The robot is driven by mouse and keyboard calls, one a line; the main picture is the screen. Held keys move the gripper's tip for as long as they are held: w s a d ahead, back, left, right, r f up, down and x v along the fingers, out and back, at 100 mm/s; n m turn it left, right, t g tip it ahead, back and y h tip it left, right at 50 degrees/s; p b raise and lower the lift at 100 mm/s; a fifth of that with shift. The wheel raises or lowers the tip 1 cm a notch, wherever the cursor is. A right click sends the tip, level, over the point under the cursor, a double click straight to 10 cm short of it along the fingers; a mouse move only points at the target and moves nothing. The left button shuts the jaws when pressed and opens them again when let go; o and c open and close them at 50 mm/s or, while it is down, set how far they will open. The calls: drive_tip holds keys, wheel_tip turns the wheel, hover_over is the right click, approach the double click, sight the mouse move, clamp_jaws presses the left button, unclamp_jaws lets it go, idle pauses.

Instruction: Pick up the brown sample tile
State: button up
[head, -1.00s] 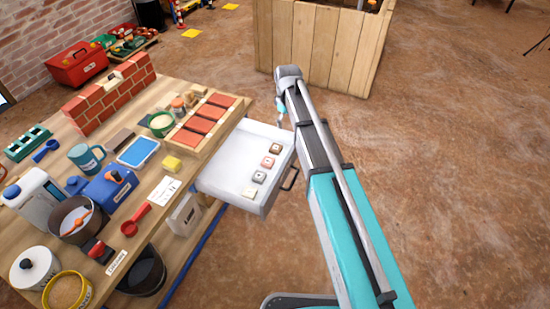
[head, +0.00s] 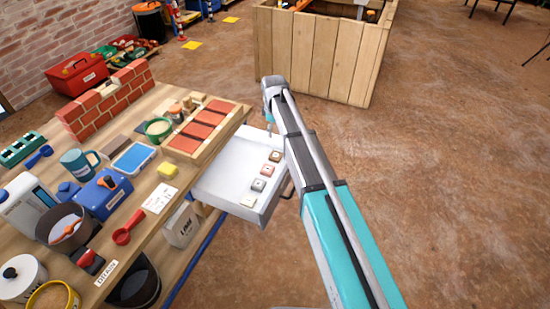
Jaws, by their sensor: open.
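My gripper (head: 270,125) shows small at the arm's far end, above the drawer's far edge. It is open and apart from the tiles. My arm hides part of the drawer's right side.
The wooden workbench (head: 165,235) left of the drawer is crowded. A rack of red tiles (head: 203,125) stands beside the drawer, with a brick wall piece (head: 105,100) further left. A wooden crate (head: 310,55) stands behind. The floor to the right is clear.

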drive_tip(key=b, duration=0.8)
hover_over(276, 155)
drive_tip(key=shift+a+f, duration=0.2)
drive_tip(key=shift+f, duration=1.85)
drive_tip(key=shift+a+f, duration=0.15)
drive_tip(key=shift+f, duration=1.9)
drive_tip(key=f+b, duration=0.3)
drive_tip(key=shift+d+f, duration=0.25)
drive_tip(key=shift+d, duration=0.05)
drive_tip(key=shift+f+b, duration=0.85)
drive_tip(key=shift+b, duration=0.15)
drive_tip(key=c, duration=1.2)
